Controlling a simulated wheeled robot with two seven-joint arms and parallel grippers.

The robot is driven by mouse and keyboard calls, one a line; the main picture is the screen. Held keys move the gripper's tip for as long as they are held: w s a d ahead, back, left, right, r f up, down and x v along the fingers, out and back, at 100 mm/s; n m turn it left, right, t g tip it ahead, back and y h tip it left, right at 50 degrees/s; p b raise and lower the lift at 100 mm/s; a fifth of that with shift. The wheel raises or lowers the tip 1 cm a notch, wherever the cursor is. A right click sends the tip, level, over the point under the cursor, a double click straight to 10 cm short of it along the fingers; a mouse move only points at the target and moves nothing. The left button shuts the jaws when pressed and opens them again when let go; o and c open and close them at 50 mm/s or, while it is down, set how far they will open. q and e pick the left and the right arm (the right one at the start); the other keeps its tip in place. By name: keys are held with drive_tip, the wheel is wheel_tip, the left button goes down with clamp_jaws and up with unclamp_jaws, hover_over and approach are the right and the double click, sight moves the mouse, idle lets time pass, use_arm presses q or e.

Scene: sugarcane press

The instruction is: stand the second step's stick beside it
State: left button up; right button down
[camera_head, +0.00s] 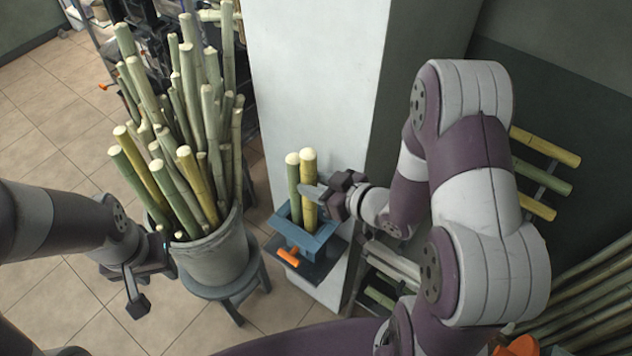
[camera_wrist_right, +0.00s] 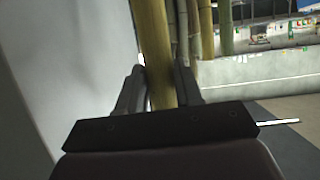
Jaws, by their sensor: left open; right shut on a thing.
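A yellow cane stick (camera_head: 308,190) stands upright in the blue square holder (camera_head: 316,242), beside a green stick (camera_head: 293,188) that also stands in it. My right gripper (camera_head: 318,196) is shut on the yellow stick. In the right wrist view the yellow stick (camera_wrist_right: 153,50) passes between the fingers of my right gripper (camera_wrist_right: 162,82). The foot of the stick is hidden by the holder's walls. My left gripper (camera_head: 135,290) is open and empty, low beside the grey bucket (camera_head: 215,262).
The bucket holds many upright cane sticks (camera_head: 190,120) and stands on a dark stool (camera_head: 232,290). An orange handle (camera_head: 288,257) sticks out below the holder. A white pillar (camera_head: 310,80) rises behind it. More canes lie on racks at right (camera_head: 545,147).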

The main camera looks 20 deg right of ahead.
drive_tip(key=shift+c, duration=0.6)
unclamp_jaws()
drive_tip(key=p+v, duration=0.2)
drive_tip(key=v, duration=0.3)
drive_tip(key=shift+d+r+p, duration=0.1)
drive_tip(key=shift+r+p, duration=0.05)
drive_tip(key=shift+p, duration=0.25)
drive_tip(key=shift+p+v, duration=0.3)
drive_tip(key=shift+v, duration=0.65)
drive_tip(key=shift+s+f, duration=0.1)
drive_tip(key=shift+f, duration=0.1)
